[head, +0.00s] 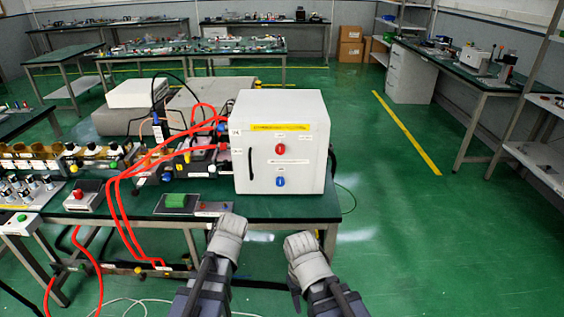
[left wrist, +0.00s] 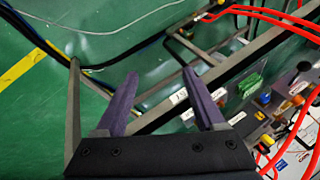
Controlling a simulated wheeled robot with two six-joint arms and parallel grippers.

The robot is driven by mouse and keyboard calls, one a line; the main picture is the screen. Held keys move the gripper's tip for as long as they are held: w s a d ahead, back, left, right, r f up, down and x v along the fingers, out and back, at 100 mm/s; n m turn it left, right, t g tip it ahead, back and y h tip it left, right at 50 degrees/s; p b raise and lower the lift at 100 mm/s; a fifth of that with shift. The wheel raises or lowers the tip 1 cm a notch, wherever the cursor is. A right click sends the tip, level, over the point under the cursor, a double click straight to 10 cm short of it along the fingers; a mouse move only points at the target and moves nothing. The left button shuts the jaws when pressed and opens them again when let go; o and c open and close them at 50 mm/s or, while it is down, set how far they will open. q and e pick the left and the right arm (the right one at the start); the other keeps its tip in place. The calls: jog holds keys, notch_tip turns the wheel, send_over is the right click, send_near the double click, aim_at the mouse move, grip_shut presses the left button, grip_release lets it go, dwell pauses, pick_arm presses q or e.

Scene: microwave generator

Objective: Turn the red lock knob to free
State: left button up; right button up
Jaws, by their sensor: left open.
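The red lock knob (head: 280,149) is on the front of the white box (head: 310,150), below a yellow label strip. It is small, and its turn position is hard to read. In the head view my left gripper (head: 230,225) is in front of and below the box, near the table's front edge. The left wrist view shows its two purple fingers (left wrist: 160,75) spread apart with nothing between them. My right gripper (head: 302,245) is lower and to the right, apart from the box; its fingers cannot be made out.
A blue knob (head: 281,182) sits below the red one, and a black handle (head: 251,161) is at the left of the front. Red cables (head: 118,200) and a green block (head: 176,201) lie left of the box. Green floor (head: 420,230) is open to the right.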

pick_arm(q)
jog(key=w+a+r+m+t+y, duration=0.2)
jog(key=w+r+m+t, duration=0.2)
jog(key=w, duration=0.4)
jog(key=m+t+h, duration=0.6)
jog(key=m+t, duration=0.4)
jog(key=m, duration=0.9)
send_near(280, 151)
jog(key=w, duration=0.2)
jog(key=shift+w+b, duration=0.4)
jog(key=shift+w, duration=3.45)
jog(key=shift+s+r+y, duration=0.1)
jog(key=shift+y, duration=0.3)
grip_shut()
